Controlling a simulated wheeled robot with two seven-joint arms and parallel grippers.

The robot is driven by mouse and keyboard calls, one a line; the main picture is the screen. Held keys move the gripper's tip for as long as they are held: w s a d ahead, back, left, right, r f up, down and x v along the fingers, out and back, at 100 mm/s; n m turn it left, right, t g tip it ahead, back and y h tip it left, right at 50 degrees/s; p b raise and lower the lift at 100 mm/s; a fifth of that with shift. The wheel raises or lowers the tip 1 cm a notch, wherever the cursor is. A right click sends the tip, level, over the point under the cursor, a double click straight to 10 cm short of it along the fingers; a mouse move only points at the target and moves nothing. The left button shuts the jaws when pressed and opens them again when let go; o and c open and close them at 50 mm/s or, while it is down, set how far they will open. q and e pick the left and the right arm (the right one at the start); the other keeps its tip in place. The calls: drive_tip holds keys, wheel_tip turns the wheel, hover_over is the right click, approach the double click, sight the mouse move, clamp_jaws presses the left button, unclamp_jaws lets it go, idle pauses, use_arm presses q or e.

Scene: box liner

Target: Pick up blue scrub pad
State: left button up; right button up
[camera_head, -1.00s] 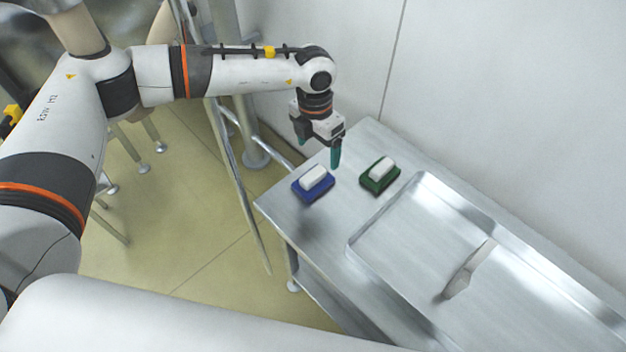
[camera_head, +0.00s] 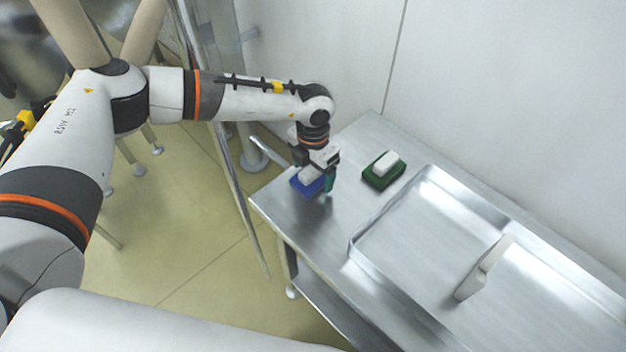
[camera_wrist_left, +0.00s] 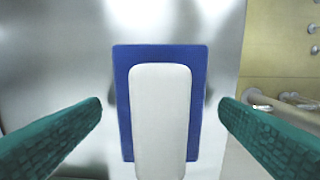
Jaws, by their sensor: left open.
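The blue scrub pad (camera_head: 303,184) with its white handle lies on the metal table near its left end, partly hidden by my left gripper (camera_head: 320,184). In the left wrist view the blue pad (camera_wrist_left: 122,95) lies flat, with its white handle (camera_wrist_left: 160,120) facing the camera. My left gripper is open, and its teal fingers show in the wrist view (camera_wrist_left: 160,112) on either side of the pad, with a gap on both sides. The fingers point down over the pad. My right gripper is not in view.
A green scrub pad (camera_head: 370,178) with a white handle lies to the right on the table. A shallow metal tray (camera_head: 362,246) with a white-grey object (camera_head: 485,268) takes up the table's right part. A wall stands behind, and the table's left edge is close to the blue pad.

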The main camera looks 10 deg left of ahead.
use_arm(q)
drive_tip(key=shift+f, duration=0.2)
drive_tip(key=shift+c, duration=0.3)
drive_tip(key=c, duration=1)
wheel_tip(320, 180, up, 10)
drive_tip(key=p, duration=0.6)
